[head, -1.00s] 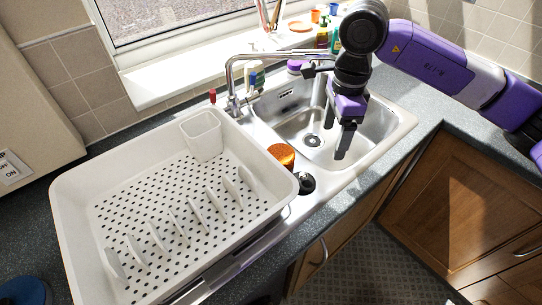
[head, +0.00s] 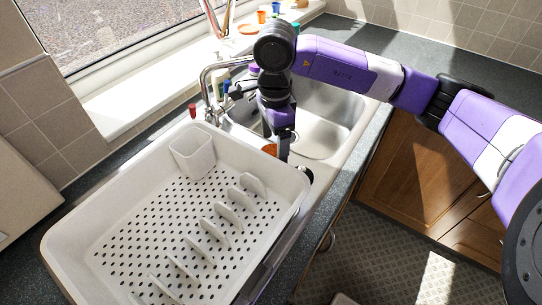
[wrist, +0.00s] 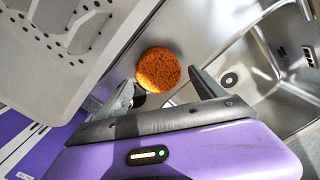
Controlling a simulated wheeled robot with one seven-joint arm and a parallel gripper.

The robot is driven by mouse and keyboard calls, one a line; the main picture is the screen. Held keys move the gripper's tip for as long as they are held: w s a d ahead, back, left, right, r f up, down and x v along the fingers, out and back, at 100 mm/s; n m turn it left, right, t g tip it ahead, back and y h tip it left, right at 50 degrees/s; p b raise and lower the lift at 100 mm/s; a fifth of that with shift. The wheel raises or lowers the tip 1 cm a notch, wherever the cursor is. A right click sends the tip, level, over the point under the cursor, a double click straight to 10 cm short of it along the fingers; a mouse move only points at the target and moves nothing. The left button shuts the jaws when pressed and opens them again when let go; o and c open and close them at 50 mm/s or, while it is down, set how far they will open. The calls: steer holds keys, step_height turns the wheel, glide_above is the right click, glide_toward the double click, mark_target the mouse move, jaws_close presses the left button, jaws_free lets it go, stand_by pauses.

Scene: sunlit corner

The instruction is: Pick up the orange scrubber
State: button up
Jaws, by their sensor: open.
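The orange scrubber (wrist: 158,70) is a round, rough orange disc on the steel sink unit. In the wrist view it lies just beyond the fingertips and roughly between them. In the head view only a sliver of the scrubber (head: 270,149) shows at the dish rack's edge, the rest hidden behind my gripper (head: 279,147). In the wrist view my gripper (wrist: 160,90) is open, with nothing between its two grey fingers.
A white dish rack (head: 75,238) stands left of the sink, close to the scrubber. The sink basin (head: 325,135) is to the right. A chrome tap (head: 205,82) rises behind. A dark round object (head: 306,174) sits near the sink's front edge.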

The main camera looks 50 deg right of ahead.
mark_target(275, 152)
steer(key=shift+s+f+p, duration=0.1)
steer(key=shift+f+p, duration=0.4)
steer(key=shift+f, duration=1.65)
steer(key=c, duration=1.3)
steer(key=shift+o, duration=0.2)
steer(key=shift+r, duration=0.15)
step_height(275, 152, up, 20)
steer(key=b, duration=0.2)
steer(key=shift+b, duration=0.3)
steer(key=o, duration=0.8)
steer(key=c, duration=0.5)
